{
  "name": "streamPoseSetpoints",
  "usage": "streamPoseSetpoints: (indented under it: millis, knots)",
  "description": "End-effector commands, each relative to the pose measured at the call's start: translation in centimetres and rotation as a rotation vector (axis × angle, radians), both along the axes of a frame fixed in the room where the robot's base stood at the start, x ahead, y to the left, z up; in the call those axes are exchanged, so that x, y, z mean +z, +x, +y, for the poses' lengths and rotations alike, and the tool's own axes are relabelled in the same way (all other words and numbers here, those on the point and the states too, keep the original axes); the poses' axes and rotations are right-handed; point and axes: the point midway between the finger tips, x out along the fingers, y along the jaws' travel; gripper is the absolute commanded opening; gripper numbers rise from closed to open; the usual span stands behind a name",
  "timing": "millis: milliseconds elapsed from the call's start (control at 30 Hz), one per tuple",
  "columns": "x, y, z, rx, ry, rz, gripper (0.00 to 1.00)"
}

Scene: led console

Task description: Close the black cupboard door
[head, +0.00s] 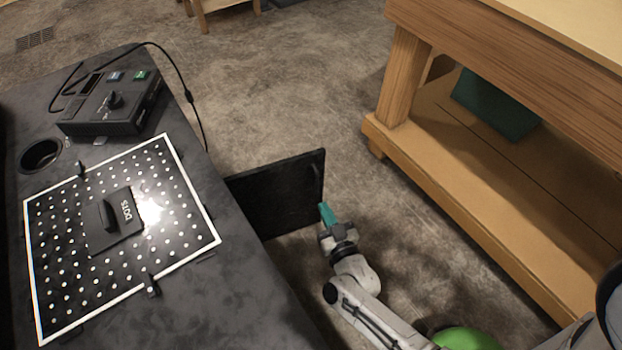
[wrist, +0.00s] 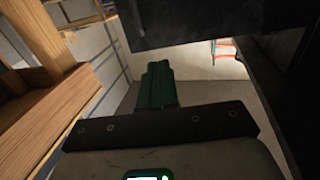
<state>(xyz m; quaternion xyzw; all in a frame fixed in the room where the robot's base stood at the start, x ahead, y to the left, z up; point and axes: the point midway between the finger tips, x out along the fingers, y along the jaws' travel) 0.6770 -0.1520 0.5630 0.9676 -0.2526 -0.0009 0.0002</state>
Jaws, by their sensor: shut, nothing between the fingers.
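The black cupboard door (head: 280,194) stands open in the head view, sticking out to the right from the side of the black console (head: 225,240). A small handle shows near its free edge. My gripper (head: 326,213) is beside the lower part of that free edge, with its green fingers together and empty. I cannot tell whether it touches the door. In the wrist view the green fingers (wrist: 158,84) point away from the camera, and a dark panel (wrist: 200,25), likely the door, fills the upper right. The cupboard's inside is hidden in the head view.
A wooden workbench (head: 400,75) with a low shelf stands on the right, and a green box (head: 495,103) lies on that shelf. The console top holds a perforated panel (head: 190,200) and a black control box (head: 112,102) with a cable. Concrete floor (head: 270,90) is clear beyond the door.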

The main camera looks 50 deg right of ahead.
Motion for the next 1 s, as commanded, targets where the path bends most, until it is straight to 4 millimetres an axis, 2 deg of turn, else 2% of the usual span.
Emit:
streamPoseSetpoints:
  millis: [167, 500, 700, 1000]
  knots:
    - [0.0, 1.8, -1.1, -0.003, -0.002, -0.006, 0.00]
    - [-0.1, 7.6, -4.3, -0.001, -0.001, -0.004, 0.00]
    - [-0.1, 10.4, -5.8, 0.000, -0.001, -0.004, 0.00]
    - [0.0, 12.0, -6.8, 0.000, 0.000, -0.001, 0.00]
